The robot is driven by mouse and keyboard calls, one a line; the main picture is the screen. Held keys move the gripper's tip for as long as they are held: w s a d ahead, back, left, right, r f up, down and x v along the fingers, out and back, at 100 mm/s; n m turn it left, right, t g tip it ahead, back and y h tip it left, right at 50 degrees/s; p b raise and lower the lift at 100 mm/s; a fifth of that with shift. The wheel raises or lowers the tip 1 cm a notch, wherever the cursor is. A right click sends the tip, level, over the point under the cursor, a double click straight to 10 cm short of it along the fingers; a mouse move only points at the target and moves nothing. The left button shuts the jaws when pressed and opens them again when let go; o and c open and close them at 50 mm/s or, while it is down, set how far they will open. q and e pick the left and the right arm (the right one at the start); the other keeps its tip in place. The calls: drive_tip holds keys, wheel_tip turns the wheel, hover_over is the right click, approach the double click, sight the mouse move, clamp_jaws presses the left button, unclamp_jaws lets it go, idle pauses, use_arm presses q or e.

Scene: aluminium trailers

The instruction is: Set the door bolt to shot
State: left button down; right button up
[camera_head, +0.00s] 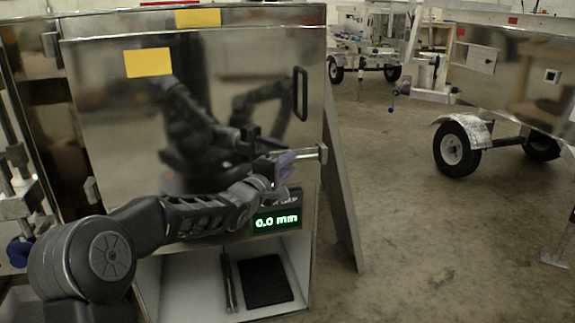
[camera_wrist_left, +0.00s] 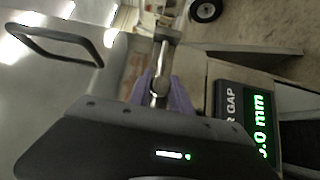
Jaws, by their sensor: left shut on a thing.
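The door (camera_head: 120,110) is a polished metal panel with a black pull handle (camera_head: 300,93) near its right edge; it looks closed. The door bolt (camera_head: 312,153) is a metal bar lying across the door's right side, its end at the door's right edge. My left gripper (camera_head: 284,162) is shut on the bolt, its purple fingertips around it. In the left wrist view the fingertips (camera_wrist_left: 160,92) pinch the bolt's shaft, with the bolt's blocky end (camera_wrist_left: 166,36) beyond them. How far the bolt reaches past the edge I cannot tell. My right gripper is out of view.
A green display (camera_head: 276,220) reading 0.0 mm sits below the gripper. Under it an open white compartment holds a black pad (camera_head: 266,281) and thin dark rods (camera_head: 229,283). A grey panel (camera_head: 340,180) leans at the right. Trailers stand behind; the concrete floor (camera_head: 420,240) between is clear.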

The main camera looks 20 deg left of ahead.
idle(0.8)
use_arm(q)
drive_tip(key=w+d, duration=0.2)
drive_tip(key=d, duration=0.1)
drive_tip(key=shift+w, duration=0.15)
drive_tip(key=c, duration=1.2)
unclamp_jaws()
drive_tip(key=shift+w+d, duration=0.1)
drive_tip(key=p, duration=0.2)
approach(307, 158)
drive_tip(key=shift+s, duration=0.5)
